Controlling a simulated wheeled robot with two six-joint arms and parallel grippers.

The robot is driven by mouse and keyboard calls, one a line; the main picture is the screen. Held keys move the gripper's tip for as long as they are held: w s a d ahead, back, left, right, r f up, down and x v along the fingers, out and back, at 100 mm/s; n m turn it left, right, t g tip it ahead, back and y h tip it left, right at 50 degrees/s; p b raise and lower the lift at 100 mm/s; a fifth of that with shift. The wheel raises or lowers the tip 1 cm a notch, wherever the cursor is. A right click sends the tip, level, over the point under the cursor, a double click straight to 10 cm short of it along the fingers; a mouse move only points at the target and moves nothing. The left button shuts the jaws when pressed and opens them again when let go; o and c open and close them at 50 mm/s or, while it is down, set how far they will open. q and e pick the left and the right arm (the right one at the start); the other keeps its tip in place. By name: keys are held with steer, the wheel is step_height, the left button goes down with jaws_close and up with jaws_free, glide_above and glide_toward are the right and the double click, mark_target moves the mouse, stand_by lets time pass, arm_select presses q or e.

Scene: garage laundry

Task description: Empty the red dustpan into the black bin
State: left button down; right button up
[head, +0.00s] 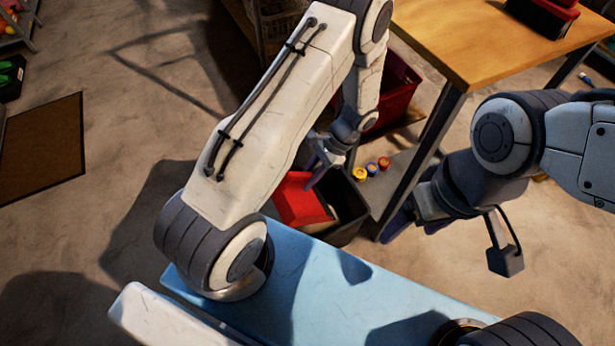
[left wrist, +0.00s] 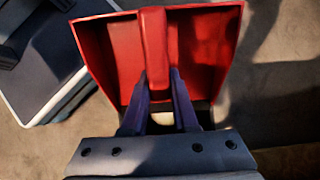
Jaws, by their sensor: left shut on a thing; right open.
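The red dustpan (head: 298,202) is over the left part of the black bin (head: 350,232) in the head view. It looks tilted, and it hides part of the bin's opening. My left gripper (head: 322,170) is shut on the dustpan's handle. In the left wrist view the left gripper's fingers (left wrist: 160,92) close on the handle of the dustpan (left wrist: 208,45). I see no loose debris on the visible pan surface. My right gripper (head: 417,222) is open and empty, to the right of the bin.
A wooden table (head: 470,45) stands behind, with a dark red box (head: 545,14) on it. Several small coloured caps (head: 372,169) sit on its low shelf beside the bin. A red crate (head: 397,92) is behind my left arm. A brown mat (head: 40,150) lies at left.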

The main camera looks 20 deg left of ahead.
mark_target(306, 174)
arm_select(q)
step_height(306, 174, up, 2)
steer(key=t+h+p, duration=0.1)
steer(key=p, duration=0.2)
steer(key=shift+t, duration=0.4)
steer(key=shift+s+a+r+t+h+p, duration=0.1)
steer(key=shift+r+t+h+p, duration=0.25)
steer(key=shift+t+h, duration=0.4)
steer(key=shift+r+t+h, duration=0.4)
steer(key=shift+t+h, duration=0.25)
steer(key=shift+t, duration=0.1)
steer(key=shift+r+t+h, duration=0.25)
steer(key=shift+t+h, duration=0.05)
steer(key=shift+t, duration=0.1)
